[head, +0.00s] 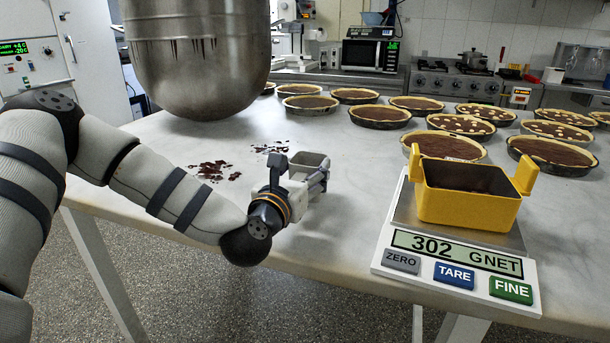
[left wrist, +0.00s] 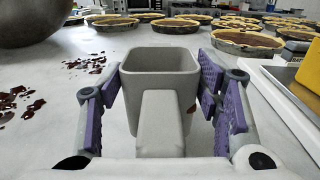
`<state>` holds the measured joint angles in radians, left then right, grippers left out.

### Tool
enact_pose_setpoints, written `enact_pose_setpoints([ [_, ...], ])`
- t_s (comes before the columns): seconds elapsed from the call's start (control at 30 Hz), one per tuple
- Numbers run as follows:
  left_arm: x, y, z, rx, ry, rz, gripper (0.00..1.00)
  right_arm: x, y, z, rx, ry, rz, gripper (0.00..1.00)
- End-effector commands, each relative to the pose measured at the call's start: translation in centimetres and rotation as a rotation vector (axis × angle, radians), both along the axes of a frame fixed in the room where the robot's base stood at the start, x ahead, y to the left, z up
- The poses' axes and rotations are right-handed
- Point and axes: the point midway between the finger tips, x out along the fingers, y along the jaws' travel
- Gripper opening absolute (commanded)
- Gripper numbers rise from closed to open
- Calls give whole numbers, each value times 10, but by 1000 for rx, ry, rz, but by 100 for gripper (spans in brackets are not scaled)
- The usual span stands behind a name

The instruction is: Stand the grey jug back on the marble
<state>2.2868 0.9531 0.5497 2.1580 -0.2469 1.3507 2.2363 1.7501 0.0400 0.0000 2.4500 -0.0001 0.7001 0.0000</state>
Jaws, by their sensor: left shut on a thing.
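The grey jug (head: 308,163) is a small, squarish, open-topped vessel, upright over the marble table (head: 345,170) left of the scale. My left gripper (head: 300,177) is shut on it from the near side. In the left wrist view, the jug (left wrist: 160,62) stands between the purple-padded fingers of the left gripper (left wrist: 163,88), its handle toward me. Its inside looks empty as far as I can see. The fingers hide its lower part, so I cannot tell whether its base touches the marble. My right gripper is not in view.
A white scale (head: 455,268) reading 302 bears a yellow two-handled container (head: 468,212) with brown contents. Several filled tarts (head: 380,115) cover the back and right. A big steel bowl (head: 200,60) hangs at back left. Dark flakes (head: 215,171) lie left of the jug.

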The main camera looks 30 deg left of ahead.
Motion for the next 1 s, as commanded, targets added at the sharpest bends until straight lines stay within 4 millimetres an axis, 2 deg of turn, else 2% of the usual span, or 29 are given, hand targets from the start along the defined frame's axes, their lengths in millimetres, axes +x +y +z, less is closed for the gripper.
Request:
enact_pose_setpoints([
  [0.03,0,0,-12,1,6,1,29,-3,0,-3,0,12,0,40],
  [0.23,0,0,-9,0,-1,2,29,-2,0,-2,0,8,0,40],
  [0.37,0,0,-13,0,1,2,29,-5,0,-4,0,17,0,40],
  [0.4,0,0,-15,-1,3,1,60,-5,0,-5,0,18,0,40],
  [0.5,0,0,-13,0,1,1,78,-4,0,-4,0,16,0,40],
  [0.87,0,-1,-12,2,0,0,78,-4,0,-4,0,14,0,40],
  [1.0,-26,-6,-13,-5,2,1,78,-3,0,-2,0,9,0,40],
])
